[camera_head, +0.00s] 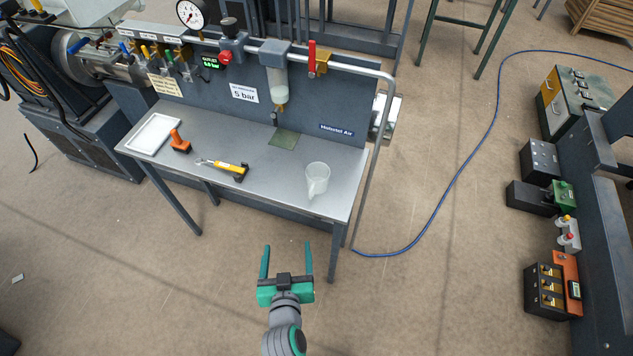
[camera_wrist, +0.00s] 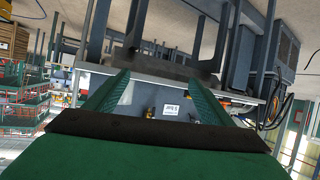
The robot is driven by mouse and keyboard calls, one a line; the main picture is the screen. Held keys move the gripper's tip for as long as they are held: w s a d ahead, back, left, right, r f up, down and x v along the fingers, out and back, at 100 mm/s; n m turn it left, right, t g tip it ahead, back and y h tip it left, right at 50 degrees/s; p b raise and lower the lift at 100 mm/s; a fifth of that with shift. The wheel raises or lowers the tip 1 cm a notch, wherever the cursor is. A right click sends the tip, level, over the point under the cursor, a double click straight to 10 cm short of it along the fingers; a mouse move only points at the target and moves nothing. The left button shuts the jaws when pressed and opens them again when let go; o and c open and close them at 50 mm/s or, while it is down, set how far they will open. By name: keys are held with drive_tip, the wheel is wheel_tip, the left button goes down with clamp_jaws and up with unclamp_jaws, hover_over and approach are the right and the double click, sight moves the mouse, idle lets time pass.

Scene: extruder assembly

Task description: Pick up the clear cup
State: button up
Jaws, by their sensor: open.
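The clear cup (camera_head: 318,178) stands near the front right part of the grey metal bench (camera_head: 240,200). It is translucent with a handle on its lower front side. My gripper (camera_head: 287,246) is open and empty, in front of the bench's front edge and apart from the cup. In the wrist view the two green fingers (camera_wrist: 155,95) are spread with nothing between them. I cannot make out the cup in the wrist view.
A yellow-handled tool (camera_head: 230,168), an orange-and-black item (camera_head: 179,142) and a white tray (camera_head: 153,134) lie left of the cup. A green pad (camera_head: 284,139) lies behind it. A grey pipe frame (camera_head: 372,170) rises at the bench's right end. A blue hose (camera_head: 450,190) crosses the floor.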

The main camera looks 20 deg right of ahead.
drive_tip(key=w+d+r+m+g+h, duration=0.1)
drive_tip(key=w+d+r+m+h, duration=0.3)
drive_tip(key=w, duration=0.3)
drive_tip(key=m+g+h, duration=0.1)
approach(322, 173)
drive_tip(key=x, duration=0.6)
drive_tip(key=shift+w+a, duration=0.1)
drive_tip(key=shift+w, duration=0.1)
drive_tip(key=shift+w+f, duration=0.15)
drive_tip(key=shift+w, duration=0.1)
drive_tip(key=shift+s+d, duration=0.1)
drive_tip(key=shift+d, duration=0.15)
drive_tip(key=c, duration=1.1)
